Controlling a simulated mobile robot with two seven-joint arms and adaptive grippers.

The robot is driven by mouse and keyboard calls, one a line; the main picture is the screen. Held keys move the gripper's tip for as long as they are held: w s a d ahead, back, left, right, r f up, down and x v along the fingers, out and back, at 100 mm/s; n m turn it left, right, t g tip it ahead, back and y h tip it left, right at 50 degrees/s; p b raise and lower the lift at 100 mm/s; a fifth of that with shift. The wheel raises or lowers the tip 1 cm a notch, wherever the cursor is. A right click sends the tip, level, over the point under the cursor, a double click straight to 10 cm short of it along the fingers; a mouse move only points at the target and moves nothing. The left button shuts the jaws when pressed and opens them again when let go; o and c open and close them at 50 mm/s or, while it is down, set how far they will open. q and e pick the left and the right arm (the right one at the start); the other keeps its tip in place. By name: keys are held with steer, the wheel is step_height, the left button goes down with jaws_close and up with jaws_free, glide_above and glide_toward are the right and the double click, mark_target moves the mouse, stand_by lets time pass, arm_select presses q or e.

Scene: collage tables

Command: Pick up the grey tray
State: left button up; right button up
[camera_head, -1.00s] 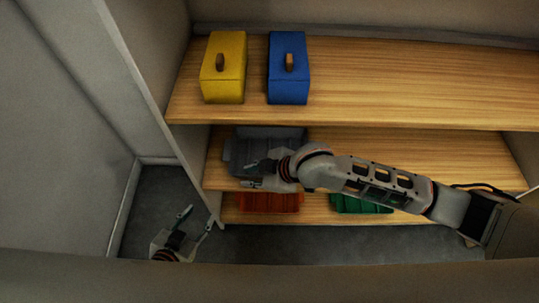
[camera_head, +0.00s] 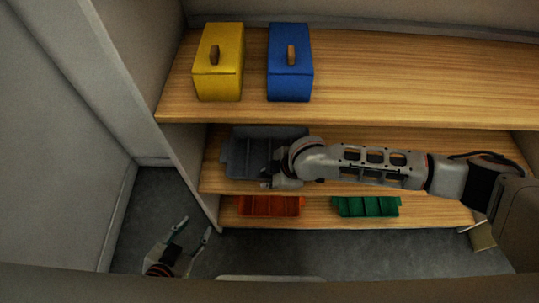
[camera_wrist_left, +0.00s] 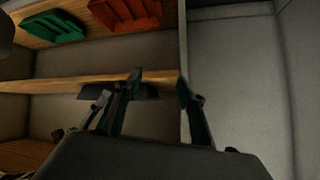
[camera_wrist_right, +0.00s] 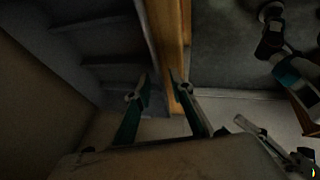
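The grey tray (camera_head: 250,150) sits at the left end of the middle shelf. In the right wrist view its dark ribbed surface (camera_wrist_right: 95,45) fills the upper left. My right gripper (camera_head: 268,177) is at the tray's front right part and hides some of it. In the right wrist view my right gripper (camera_wrist_right: 160,79) is open, its fingers apart near the tray side and shelf edge; I cannot tell whether they touch the tray. My left gripper (camera_head: 193,230) is open and empty, low at the left, away from the tray. Its spread fingers also show in the left wrist view (camera_wrist_left: 159,82).
A yellow box (camera_head: 218,65) and a blue box (camera_head: 289,65) stand on the top shelf. A red tray (camera_head: 268,206) and a green tray (camera_head: 367,207) lie on the bottom shelf. An upright side panel (camera_head: 190,165) separates my left gripper from the shelves.

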steer(key=shift+x, duration=0.9)
steer(key=shift+s+r, duration=0.1)
steer(key=shift+r, duration=0.05)
steer(key=c, duration=0.6)
arm_select(q)
steer(key=shift+w+d+r, duration=0.15)
steer(key=shift+w+r, duration=0.3)
steer(key=shift+w, duration=0.15)
arm_select(e)
jaws_close()
arm_select(q)
steer(key=shift+r, duration=0.1)
arm_select(e)
steer(key=shift+r, duration=0.1)
